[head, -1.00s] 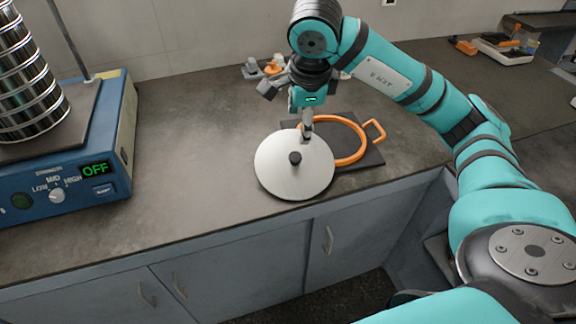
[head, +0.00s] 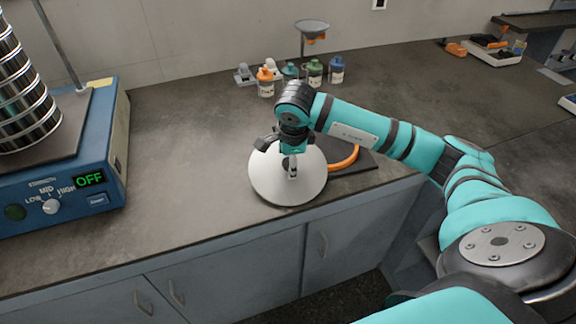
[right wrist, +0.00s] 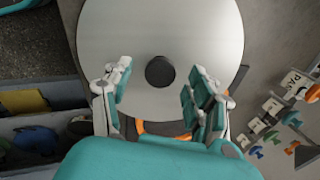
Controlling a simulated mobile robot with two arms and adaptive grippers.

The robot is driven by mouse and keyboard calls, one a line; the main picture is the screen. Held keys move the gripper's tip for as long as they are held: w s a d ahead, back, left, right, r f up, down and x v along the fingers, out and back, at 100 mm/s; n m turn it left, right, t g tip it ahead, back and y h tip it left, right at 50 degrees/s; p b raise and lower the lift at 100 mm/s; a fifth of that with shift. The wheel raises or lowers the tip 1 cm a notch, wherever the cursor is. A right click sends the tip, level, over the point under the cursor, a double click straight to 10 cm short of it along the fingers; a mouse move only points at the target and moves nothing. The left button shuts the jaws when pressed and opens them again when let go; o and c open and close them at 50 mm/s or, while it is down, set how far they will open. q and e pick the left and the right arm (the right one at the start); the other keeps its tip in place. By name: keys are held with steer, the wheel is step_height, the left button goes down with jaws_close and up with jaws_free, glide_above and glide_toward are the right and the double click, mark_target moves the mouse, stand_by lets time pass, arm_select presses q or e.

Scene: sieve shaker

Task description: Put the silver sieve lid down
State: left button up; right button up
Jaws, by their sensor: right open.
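The silver sieve lid (head: 265,183) is a round flat disc near the front edge of the grey worktop, left of a dark mat. My right gripper (head: 291,172) is over the lid, pointing down. In the right wrist view the right gripper (right wrist: 156,88) has its fingers wide apart, one to each side of the knob, with nothing between them. I cannot tell how high the fingertips are above the lid. My left gripper is not in view.
The blue shaker (head: 110,150) with a sieve stack (head: 22,95) stands left, reading OFF. Several small bottles (head: 336,70) stand behind. The worktop between shaker and lid is clear.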

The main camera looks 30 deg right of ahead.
steer(key=shift+x, duration=0.9)
steer(key=shift+c, duration=0.3)
jaws_close()
steer(key=shift+r, duration=0.1)
